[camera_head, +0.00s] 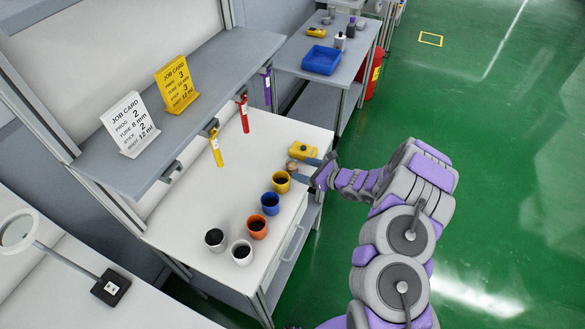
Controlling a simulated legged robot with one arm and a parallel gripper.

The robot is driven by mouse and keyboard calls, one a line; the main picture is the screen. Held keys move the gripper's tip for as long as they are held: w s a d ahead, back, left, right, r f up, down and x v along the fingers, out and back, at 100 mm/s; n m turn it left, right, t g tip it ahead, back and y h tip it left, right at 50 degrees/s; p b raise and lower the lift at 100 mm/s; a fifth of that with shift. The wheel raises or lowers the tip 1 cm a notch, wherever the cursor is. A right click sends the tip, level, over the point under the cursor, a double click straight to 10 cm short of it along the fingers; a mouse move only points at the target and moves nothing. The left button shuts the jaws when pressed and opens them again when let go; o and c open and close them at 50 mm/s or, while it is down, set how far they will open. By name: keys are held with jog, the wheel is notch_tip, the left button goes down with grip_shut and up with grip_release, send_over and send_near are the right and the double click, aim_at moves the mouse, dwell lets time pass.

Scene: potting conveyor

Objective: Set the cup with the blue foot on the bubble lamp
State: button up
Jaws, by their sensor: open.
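All look upright with dark insides. Their feet are too small or hidden to tell which one is blue. I cannot identify the bubble lamp for sure. My gripper (299,167) is open at the bench's right edge, just beyond the yellow cup. A small brown rounded thing (292,166) shows by its fingertips; I cannot tell whether they touch.
A yellow device (304,151) lies close behind my gripper. A grey shelf (200,90) with two job cards overhangs the bench, with yellow and red tools hanging below. A ring-headed stand (17,231) is at left. The bench left of the cups is clear.

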aim_at(292, 166)
jog(key=shift+w+a+f, duration=0.15)
jog(key=shift+w+a, duration=0.05)
jog(key=shift+a, duration=0.55)
jog(key=b+x, duration=0.1)
jog(key=x, duration=0.1)
jog(key=shift+w+a+f, duration=0.2)
jog(key=shift+a+f, duration=0.1)
jog(key=shift+w+a+f, duration=0.1)
jog(key=shift+w+a, duration=0.15)
jog(key=shift+w, duration=0.05)
jog(key=shift+w+a, duration=0.15)
jog(key=shift+a, duration=0.2)
jog(key=shift+a, duration=0.1)
jog(key=shift+a, duration=0.1)
jog(key=c, duration=0.3)
jog(key=shift+d, duration=0.2)
jog(key=c, duration=0.6)
jog(key=shift+c, duration=1.1)
